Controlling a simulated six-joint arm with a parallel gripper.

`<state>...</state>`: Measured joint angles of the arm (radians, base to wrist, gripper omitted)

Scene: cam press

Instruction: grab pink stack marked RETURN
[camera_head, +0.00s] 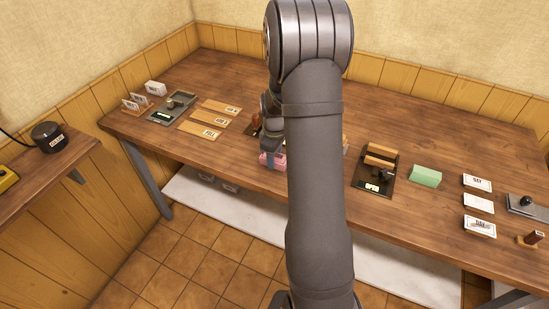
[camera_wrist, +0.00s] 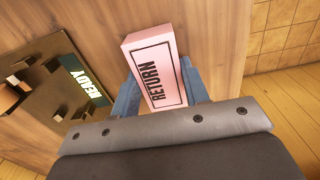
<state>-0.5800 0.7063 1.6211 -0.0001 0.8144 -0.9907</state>
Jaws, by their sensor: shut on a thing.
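The pink stack (camera_wrist: 155,68) has a bold RETURN label in a black frame on its face and shows between my gripper's two blue fingers in the wrist view. My gripper (camera_wrist: 160,88) is shut on it, one finger on each side. In the head view the pink stack (camera_head: 280,161) shows near the table's front edge, partly covered by a finger and my arm. I cannot tell whether it touches the table.
A dark tray marked READY (camera_wrist: 45,70) lies left of the stack in the wrist view. Wooden plates (camera_head: 203,130) lie left.

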